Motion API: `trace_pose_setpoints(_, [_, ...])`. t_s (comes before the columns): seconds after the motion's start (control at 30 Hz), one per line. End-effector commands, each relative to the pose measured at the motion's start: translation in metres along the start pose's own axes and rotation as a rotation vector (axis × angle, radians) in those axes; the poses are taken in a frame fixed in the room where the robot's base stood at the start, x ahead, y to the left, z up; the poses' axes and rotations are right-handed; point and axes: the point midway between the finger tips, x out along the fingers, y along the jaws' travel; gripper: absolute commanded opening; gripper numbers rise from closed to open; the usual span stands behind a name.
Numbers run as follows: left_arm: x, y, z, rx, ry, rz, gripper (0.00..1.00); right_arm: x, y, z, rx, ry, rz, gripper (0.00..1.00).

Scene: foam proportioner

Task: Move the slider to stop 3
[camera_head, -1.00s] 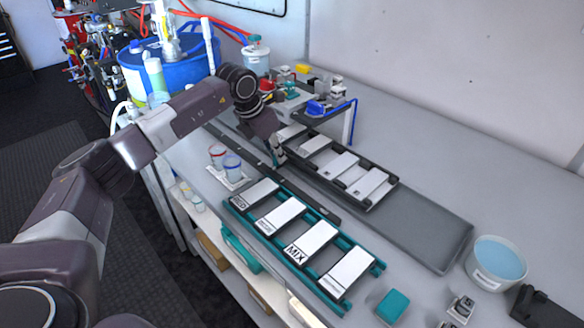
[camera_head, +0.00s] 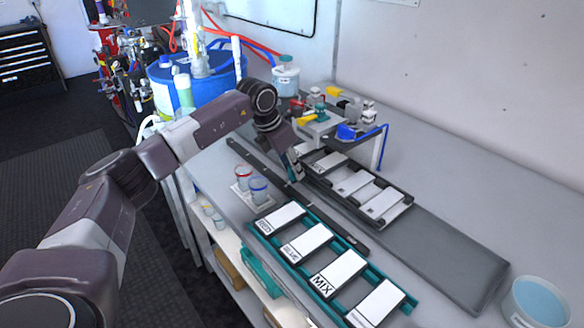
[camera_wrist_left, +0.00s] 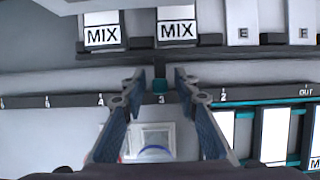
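The long dark slider rail (camera_head: 325,222) lies on the bench between two rows of labelled cards. In the left wrist view the rail (camera_wrist_left: 70,100) carries stop numbers, with a teal-marked 3 in the middle. A small dark upright piece (camera_wrist_left: 160,68), possibly the slider, stands at the 3, between my fingertips. My left gripper (camera_head: 295,172) is at the rail, and it also shows in the left wrist view (camera_wrist_left: 158,82). Its fingers are apart, with gaps visible on both sides of the dark piece. My right gripper is not in view.
Two cups (camera_head: 258,190) stand on a white pad beside the rail. A teal rack (camera_head: 262,232) holds cards reading RED, BLUE and MIX. A black rack (camera_head: 402,215) lies behind, with a grey mat (camera_head: 450,255) to its right. A blue drum (camera_head: 215,80) stands at the back left.

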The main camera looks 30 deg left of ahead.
Motion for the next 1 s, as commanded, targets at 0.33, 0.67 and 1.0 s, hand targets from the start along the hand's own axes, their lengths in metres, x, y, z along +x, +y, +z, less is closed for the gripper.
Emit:
trace_pose_setpoints(0.33, [-0.004, 0.000, 0.000, 0.000, 0.000, 0.000, 0.30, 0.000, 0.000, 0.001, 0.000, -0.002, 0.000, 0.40])
trace_pose_setpoints(0.67, [-0.065, 0.001, 0.001, 0.000, -0.003, 0.001, 0.30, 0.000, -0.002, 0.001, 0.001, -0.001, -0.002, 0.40])
trace_pose_setpoints(1.0, [-0.115, 0.000, 0.001, 0.001, -0.001, 0.000, 0.30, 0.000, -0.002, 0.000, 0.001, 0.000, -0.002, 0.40])
